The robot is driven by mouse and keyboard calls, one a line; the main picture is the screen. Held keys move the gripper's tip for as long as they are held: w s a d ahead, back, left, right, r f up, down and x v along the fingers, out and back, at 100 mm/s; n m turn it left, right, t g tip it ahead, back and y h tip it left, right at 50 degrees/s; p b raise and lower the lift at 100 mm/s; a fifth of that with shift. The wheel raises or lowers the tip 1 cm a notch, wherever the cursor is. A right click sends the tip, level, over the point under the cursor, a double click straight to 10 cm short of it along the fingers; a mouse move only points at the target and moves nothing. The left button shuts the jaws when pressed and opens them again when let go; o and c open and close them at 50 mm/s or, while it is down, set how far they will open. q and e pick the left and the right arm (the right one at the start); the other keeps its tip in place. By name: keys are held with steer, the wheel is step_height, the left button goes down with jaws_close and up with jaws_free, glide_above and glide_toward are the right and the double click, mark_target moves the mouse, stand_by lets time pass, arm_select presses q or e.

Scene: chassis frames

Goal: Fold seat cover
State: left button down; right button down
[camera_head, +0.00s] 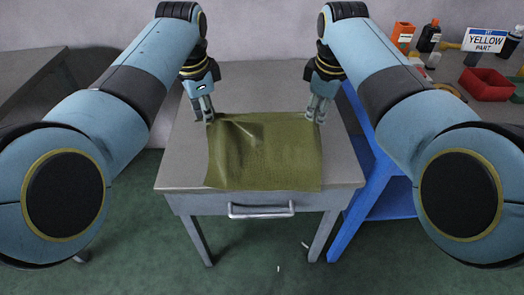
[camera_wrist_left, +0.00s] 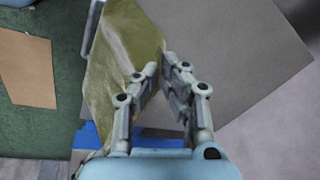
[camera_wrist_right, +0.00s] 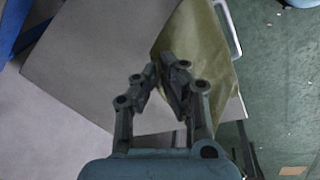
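The olive-green seat cover (camera_head: 265,160) lies spread on the grey table, with a raised wrinkle near its far left part. Its front edge lies near the table's front edge. My left gripper (camera_head: 203,117) is at the cover's far left corner, and my right gripper (camera_head: 316,117) is at its far right corner. In the left wrist view the fingertips (camera_wrist_left: 160,66) are close together at the cover (camera_wrist_left: 120,55). In the right wrist view the fingertips (camera_wrist_right: 161,62) are also close together at the cover (camera_wrist_right: 200,45). Both appear shut on the cloth; the pinched parts are mostly hidden.
The grey table (camera_head: 185,150) has a drawer handle (camera_head: 261,211) at its front. A blue stand (camera_head: 375,190) is on the right. Beyond it are a red bin (camera_head: 486,84), bottles and a yellow-part sign (camera_head: 486,40). Another grey table (camera_head: 28,80) is at the left.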

arm_select(q)
steer(key=shift+w+a, duration=0.3)
steer(key=shift+a, duration=0.05)
arm_select(e)
steer(key=shift+w+d, duration=0.35)
arm_select(q)
steer(key=shift+w, duration=0.1)
